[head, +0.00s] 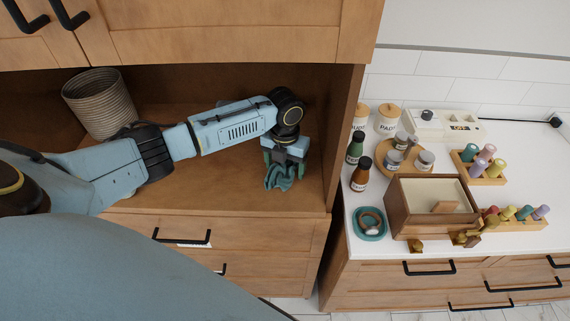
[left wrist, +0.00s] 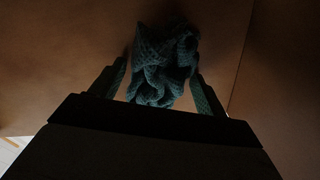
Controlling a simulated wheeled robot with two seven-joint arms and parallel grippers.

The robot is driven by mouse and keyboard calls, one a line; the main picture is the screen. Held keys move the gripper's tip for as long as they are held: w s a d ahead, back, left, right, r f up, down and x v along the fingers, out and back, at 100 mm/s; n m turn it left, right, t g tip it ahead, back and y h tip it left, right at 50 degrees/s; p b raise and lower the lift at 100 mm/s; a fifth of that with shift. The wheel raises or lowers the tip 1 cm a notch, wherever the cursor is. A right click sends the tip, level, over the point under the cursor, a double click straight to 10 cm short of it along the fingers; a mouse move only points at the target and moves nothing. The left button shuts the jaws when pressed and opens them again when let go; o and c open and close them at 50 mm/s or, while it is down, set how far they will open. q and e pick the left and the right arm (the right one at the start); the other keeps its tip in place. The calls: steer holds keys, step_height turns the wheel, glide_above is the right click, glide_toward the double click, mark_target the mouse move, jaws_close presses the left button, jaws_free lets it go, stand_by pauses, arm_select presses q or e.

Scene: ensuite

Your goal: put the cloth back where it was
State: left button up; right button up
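The cloth (head: 279,177) is a crumpled teal knit bundle at the right end of the open cabinet niche. My left gripper (head: 284,162) points down over it, with its fingers on either side. In the left wrist view the cloth (left wrist: 163,65) is bunched between the two spread fingers of the left gripper (left wrist: 160,75). The right finger seems to touch it, and a narrow gap shows beside the left finger. I cannot tell whether the fingers press on it, or whether it rests on the shelf (head: 235,195). My right gripper is out of view.
A ribbed grey basket (head: 100,103) stands at the niche's left. The niche's side wall (head: 341,140) is close right of the gripper. Beyond it, a white counter (head: 535,190) holds a wooden box (head: 402,207), jars, bottles, peg racks and a teal dish (head: 359,230).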

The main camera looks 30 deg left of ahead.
arm_select(q)
steer(key=shift+o, duration=0.3)
steer(key=shift+r, duration=0.1)
steer(key=shift+r, duration=0.3)
step_height(320, 180, up, 12)
steer(key=shift+f+p, duration=0.2)
steer(key=shift+p, duration=0.1)
